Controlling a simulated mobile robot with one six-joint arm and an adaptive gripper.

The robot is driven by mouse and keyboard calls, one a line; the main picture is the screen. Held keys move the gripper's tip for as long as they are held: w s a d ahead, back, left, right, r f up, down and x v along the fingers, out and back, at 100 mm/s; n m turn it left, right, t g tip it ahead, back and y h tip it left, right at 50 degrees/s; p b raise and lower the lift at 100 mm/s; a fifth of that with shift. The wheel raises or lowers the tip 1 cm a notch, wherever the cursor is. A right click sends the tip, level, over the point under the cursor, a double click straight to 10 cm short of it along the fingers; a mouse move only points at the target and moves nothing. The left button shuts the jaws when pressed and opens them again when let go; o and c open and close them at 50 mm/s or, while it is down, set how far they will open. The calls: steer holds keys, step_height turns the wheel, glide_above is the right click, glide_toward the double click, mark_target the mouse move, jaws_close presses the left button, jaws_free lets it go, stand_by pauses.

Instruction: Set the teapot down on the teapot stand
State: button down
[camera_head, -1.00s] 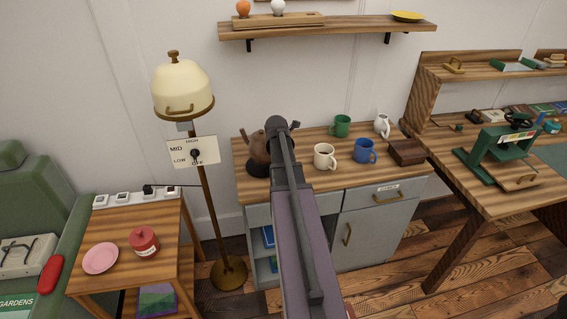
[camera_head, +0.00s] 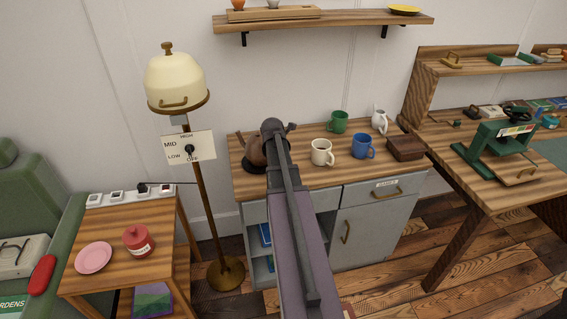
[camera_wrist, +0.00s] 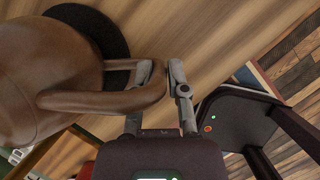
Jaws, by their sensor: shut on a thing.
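The brown teapot (camera_head: 254,151) is over the round black teapot stand (camera_head: 249,166) at the left part of the cabinet top, partly hidden by my arm. In the wrist view the teapot (camera_wrist: 45,60) fills the left side, and the dark stand (camera_wrist: 112,32) shows past its edge. My gripper (camera_wrist: 160,75) is shut on the teapot's handle, its fingers on both sides of it. The teapot looks low over the stand; I cannot tell whether it touches. In the head view the fingers are hidden behind my arm.
A cream mug (camera_head: 321,152), a blue mug (camera_head: 362,146), a green mug (camera_head: 338,122), a white jug (camera_head: 380,121) and a wooden box (camera_head: 405,148) stand right of the teapot. A brass lamp (camera_head: 177,82) stands close on the left. A shelf (camera_head: 330,22) hangs above.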

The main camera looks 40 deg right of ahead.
steer(key=shift+f, duration=0.25)
steer(key=c, duration=0.6)
jaws_free()
steer(key=shift+c, duration=0.2)
steer(key=shift+r, duration=0.15)
steer(key=p+v, duration=1.1)
steer(key=v, duration=0.1)
stand_by(0.9)
steer(key=s+a+m+y, duration=0.2)
steer(key=a+m, duration=0.8)
steer(key=a, duration=1)
steer(key=s+a+f+m+g+y, duration=0.1)
steer(key=a+m, duration=0.9)
steer(key=a, duration=1)
steer(key=shift+s+a+f+m+y, duration=0.15)
steer(key=shift+s+a+m+y, duration=0.2)
steer(key=shift+s+y, duration=0.35)
steer(key=shift+w, duration=0.1)
